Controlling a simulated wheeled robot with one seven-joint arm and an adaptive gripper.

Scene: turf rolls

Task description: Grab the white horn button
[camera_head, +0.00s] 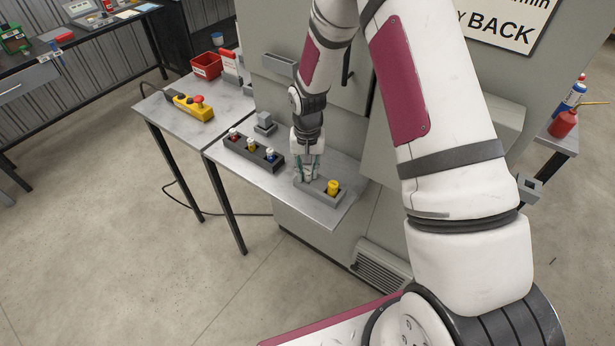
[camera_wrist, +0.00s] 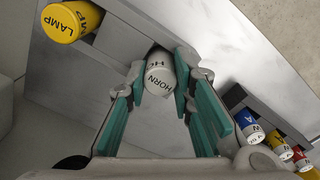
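The white horn button (camera_wrist: 159,78), marked HORN, stands in a grey holder (camera_wrist: 105,50) beside a yellow lamp button (camera_wrist: 66,22). My gripper (camera_wrist: 164,82) is around the white button, with one teal-padded finger on each side. It looks open: the left finger is very close to the button, and a small gap shows on the right. Contact on the left is unclear. In the head view, my gripper (camera_head: 309,171) points down at the holder (camera_head: 322,193), left of the yellow button (camera_head: 333,187). The fingers mostly hide the white button there.
A dark rack (camera_head: 253,152) with red, blue and other buttons stands left of my gripper on the metal table (camera_head: 290,190). A grey block (camera_head: 265,123) stands behind it. A yellow control box (camera_head: 193,107) lies further left. The grey machine cabinet rises behind.

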